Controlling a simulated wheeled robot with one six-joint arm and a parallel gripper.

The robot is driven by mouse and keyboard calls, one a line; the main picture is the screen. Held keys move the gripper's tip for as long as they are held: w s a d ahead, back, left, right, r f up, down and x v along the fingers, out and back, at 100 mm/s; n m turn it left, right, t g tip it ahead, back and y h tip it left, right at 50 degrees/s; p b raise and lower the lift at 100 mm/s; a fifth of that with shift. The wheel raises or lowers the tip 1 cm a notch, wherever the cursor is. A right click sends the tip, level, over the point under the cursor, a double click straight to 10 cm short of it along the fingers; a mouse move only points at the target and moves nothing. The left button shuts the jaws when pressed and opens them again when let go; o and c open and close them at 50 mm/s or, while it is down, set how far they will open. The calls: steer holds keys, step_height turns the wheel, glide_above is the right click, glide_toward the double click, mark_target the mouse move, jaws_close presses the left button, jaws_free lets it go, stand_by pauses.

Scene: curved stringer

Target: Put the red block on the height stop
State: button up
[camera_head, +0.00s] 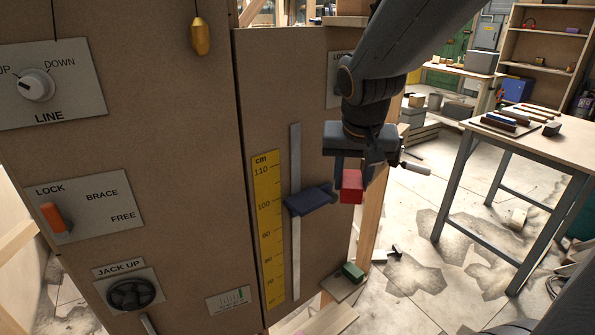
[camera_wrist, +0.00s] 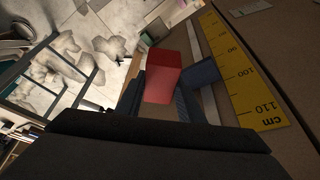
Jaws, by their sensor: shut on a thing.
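The red block (camera_head: 351,187) hangs in my gripper (camera_head: 352,172), between the two fingers, pointing down. In the wrist view the red block (camera_wrist: 164,76) sits between the fingers of my gripper (camera_wrist: 160,90). The height stop (camera_head: 311,200) is a dark blue ledge on a vertical metal rail (camera_head: 296,230), near the 100 mark of the yellow cm scale (camera_head: 266,215). The block is just right of the stop in the head view.
A green block (camera_head: 352,272) lies on a low ledge below. The left panel carries a line knob (camera_head: 37,85), an orange lock lever (camera_head: 55,218) and a jack-up wheel (camera_head: 135,294). A workbench (camera_head: 545,140) stands at right. Open floor lies between.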

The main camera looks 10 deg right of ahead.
steer(key=w+a+f+p, duration=0.1)
steer(key=w, duration=0.2)
steer(key=w+a+f+p, duration=0.1)
steer(key=w, duration=0.3)
steer(key=w+a+p, duration=0.1)
steer(key=w, duration=0.3)
steer(key=shift+w+a+f+p, duration=0.1)
steer(key=shift+a+f+p, duration=0.25)
steer(key=shift+f, duration=0.05)
step_height(320, 180, down, 4)
steer(key=shift+r+p, duration=0.1)
steer(key=shift+p, duration=0.35)
steer(key=shift+w+p, duration=0.1)
steer(key=shift+p, duration=0.2)
steer(key=shift+w+f, duration=0.1)
steer(key=shift+f, duration=0.15)
steer(key=shift+f, duration=0.2)
steer(key=o, duration=0.9)
steer(key=shift+r, duration=0.15)
